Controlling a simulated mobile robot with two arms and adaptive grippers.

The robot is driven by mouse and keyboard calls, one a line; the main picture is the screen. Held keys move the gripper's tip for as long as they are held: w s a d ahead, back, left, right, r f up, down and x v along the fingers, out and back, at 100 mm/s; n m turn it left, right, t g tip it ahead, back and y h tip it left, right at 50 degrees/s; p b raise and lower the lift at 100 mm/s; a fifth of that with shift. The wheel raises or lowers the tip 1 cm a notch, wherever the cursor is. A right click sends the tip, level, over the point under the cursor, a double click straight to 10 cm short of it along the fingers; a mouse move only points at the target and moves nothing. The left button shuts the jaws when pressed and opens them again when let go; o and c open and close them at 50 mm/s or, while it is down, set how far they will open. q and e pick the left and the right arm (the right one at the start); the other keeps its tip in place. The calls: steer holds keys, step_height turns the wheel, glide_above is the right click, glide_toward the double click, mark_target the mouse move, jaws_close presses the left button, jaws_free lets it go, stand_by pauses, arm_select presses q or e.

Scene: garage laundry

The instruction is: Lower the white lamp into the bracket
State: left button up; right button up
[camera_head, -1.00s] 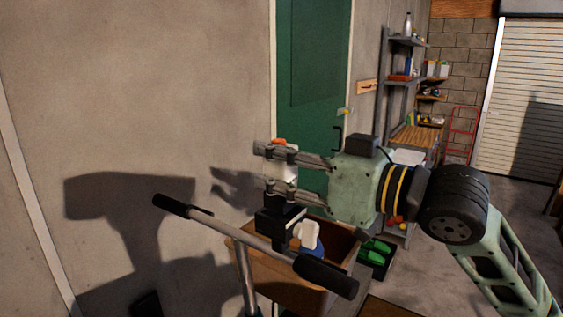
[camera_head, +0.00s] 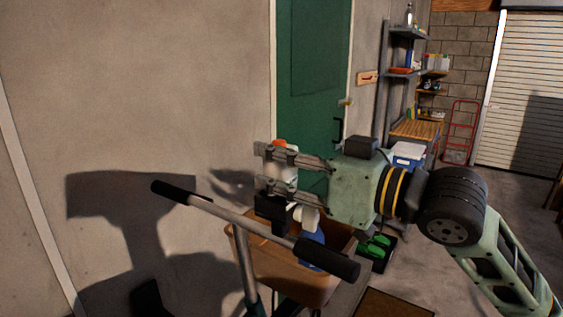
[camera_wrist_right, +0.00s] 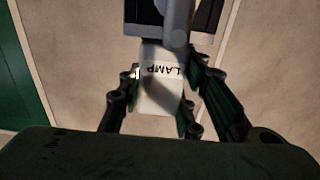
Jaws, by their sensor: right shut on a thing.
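The white lamp (camera_head: 281,171) has an orange top and stands roughly upright between the fingers of my right gripper (camera_head: 263,168), which is shut on it. In the right wrist view the lamp (camera_wrist_right: 160,90) shows a "LAMP" label between both fingers. The black bracket (camera_head: 272,208) sits at the handlebar, just below the lamp. The lower finger overlaps the area between lamp and bracket, so I cannot tell whether they touch. My left gripper is not in view.
The handlebar (camera_head: 228,224) with black grips crosses in front. Behind it is a brown basket (camera_head: 285,278) holding a blue-and-white bottle (camera_head: 311,243). A green door (camera_head: 315,90) and a plain wall stand behind. Shelves (camera_head: 405,75) are at the right.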

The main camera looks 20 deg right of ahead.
steer(key=o, duration=1.3)
steer(key=shift+d, duration=0.1)
steer(key=shift+s+d, duration=0.2)
steer(key=shift+v, duration=5.7)
